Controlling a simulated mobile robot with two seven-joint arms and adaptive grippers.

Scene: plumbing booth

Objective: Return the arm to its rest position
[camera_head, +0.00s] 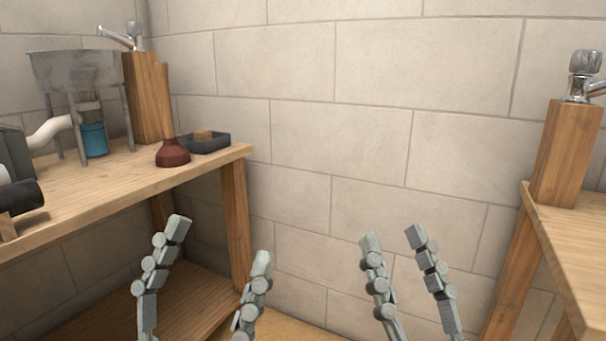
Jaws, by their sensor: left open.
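My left gripper (220,246) is low in the picture, left of centre. Its two jointed grey fingers point up and stand wide apart with nothing between them. It shows in front of the left workbench's lower shelf and front leg. My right gripper (393,240) is low and right of centre. Its fingers also point up, apart but closer together, with only the wall behind the gap. Neither gripper visibly touches anything. The arms behind the fingers are out of the picture.
The left workbench (108,190) holds a dark red plunger cup (172,153), a black tray (212,146) with a sponge, a grey basin (76,70) on legs, a blue container (94,139) and a faucet post (149,98). Another wooden table (575,235) with a faucet post (566,150) stands right.

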